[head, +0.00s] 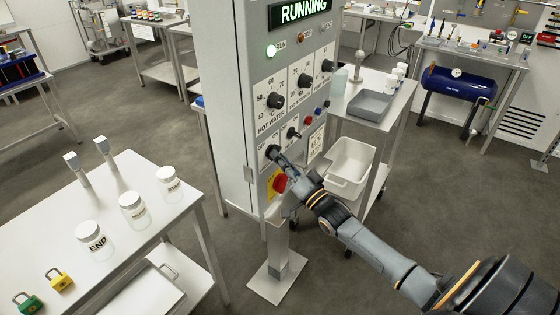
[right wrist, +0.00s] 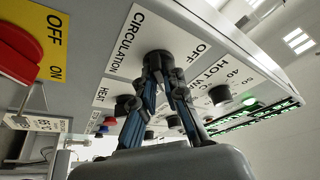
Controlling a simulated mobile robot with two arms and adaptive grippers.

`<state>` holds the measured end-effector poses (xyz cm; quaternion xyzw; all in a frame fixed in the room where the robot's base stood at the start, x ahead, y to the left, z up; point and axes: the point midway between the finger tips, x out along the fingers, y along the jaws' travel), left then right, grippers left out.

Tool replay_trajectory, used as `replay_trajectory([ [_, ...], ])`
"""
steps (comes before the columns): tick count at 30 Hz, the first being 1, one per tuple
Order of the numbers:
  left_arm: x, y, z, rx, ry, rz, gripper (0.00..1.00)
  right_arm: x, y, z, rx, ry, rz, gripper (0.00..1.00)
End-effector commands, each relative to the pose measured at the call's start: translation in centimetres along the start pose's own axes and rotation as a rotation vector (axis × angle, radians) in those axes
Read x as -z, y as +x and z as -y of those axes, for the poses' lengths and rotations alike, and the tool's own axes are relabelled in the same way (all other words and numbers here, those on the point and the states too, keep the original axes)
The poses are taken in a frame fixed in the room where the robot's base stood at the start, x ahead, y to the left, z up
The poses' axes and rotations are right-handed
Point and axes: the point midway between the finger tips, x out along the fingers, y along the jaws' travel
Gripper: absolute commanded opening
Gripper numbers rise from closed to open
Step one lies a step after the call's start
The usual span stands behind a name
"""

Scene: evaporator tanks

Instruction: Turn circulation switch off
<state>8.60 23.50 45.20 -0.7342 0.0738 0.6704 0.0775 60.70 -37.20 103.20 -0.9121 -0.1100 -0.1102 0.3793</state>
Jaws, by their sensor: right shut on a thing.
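The circulation switch is a black round knob (right wrist: 157,55) on a white plate marked CIRCULATION and OFF in the right wrist view. My right gripper (right wrist: 161,68) is shut on this knob, with one finger on each side. The fingers hide part of the knob and its pointer, so I cannot tell its exact setting. In the head view my right gripper (head: 276,154) reaches the lower left of the grey control cabinet (head: 221,100). The cabinet display (head: 303,10) reads RUNNING in green, and a green RUN lamp (head: 271,51) is lit. My left gripper is not in view.
The hot water knob (head: 276,101) and a smaller heat knob (head: 293,133) sit near the gripper. A red switch on a yellow plate (right wrist: 28,48) is close by. A white table (head: 150,205) with jars stands left, and a cart with a white bin (head: 349,165) right.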

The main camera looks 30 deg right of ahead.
Motion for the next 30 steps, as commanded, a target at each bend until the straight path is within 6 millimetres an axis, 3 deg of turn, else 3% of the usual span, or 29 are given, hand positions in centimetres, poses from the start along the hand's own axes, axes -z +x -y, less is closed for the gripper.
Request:
replay_trajectory([
  [30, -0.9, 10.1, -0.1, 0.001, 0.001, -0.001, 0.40, 0.1, 0.1, -1.1, 0.342, -0.828, 0.001, 0.00],
])
